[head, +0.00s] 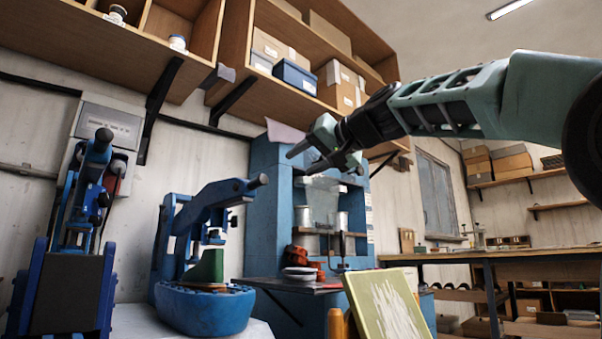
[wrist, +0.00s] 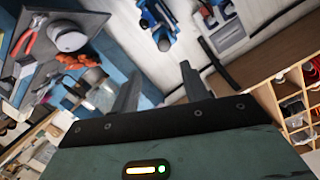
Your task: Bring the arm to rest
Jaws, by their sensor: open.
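My gripper (head: 300,157) is raised in the air in the head view, at the end of my green and black arm, which reaches in from the right. Its two fingers are apart and nothing is between them. It appears in front of the upper part of the blue press (head: 262,190); the gap between them is hard to judge. In the wrist view the two dark fingers of my gripper (wrist: 158,85) also stand apart and empty.
Blue machines (head: 205,265) stand at the left. Wooden shelves (head: 290,105) with boxes hang above. A green board (head: 385,305) stands in front, and a workbench (head: 500,255) runs along the right. The wrist view shows red-handled pliers (wrist: 30,35) on a grey surface.

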